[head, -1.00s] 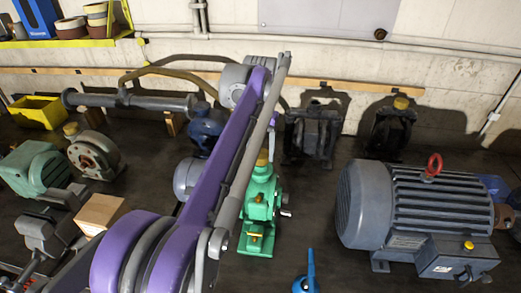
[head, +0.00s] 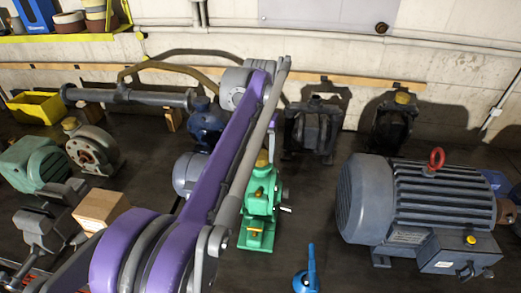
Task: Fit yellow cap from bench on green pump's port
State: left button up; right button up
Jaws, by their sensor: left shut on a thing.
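The green pump (head: 259,197) stands upright on the dark bench in the middle of the head view, partly covered by my purple left arm. A yellow cap (head: 262,158) shows at the pump's top, right beside the arm. I cannot tell whether it is seated on the port or just above it. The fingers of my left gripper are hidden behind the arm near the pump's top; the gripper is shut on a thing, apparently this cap. A small yellow part also shows low on the pump's front. My right gripper is not in view.
A large grey motor (head: 420,212) with a red lifting ring stands at right. Dark pumps (head: 313,130) stand behind. A blue-handled object (head: 306,275) is at the front. A wooden block (head: 102,210) and grey-green motors (head: 35,165) are at left. Bench between pump and large motor is clear.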

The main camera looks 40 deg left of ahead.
pick_arm(q)
jog(key=shift+f, duration=0.4)
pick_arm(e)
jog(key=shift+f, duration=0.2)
pick_arm(q)
jog(key=o, duration=1.4)
jog(key=shift+r, duration=0.1)
jog(key=shift+r+p, duration=0.4)
jog(key=shift+r, duration=0.4)
jog(key=shift+r+p, duration=1.15)
jog(key=shift+r, duration=1.1)
jog(key=shift+w, duration=0.1)
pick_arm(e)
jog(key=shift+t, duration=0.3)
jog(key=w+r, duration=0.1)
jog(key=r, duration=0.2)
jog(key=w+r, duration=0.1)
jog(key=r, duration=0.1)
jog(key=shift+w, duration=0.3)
pick_arm(q)
jog(key=shift+f, duration=0.1)
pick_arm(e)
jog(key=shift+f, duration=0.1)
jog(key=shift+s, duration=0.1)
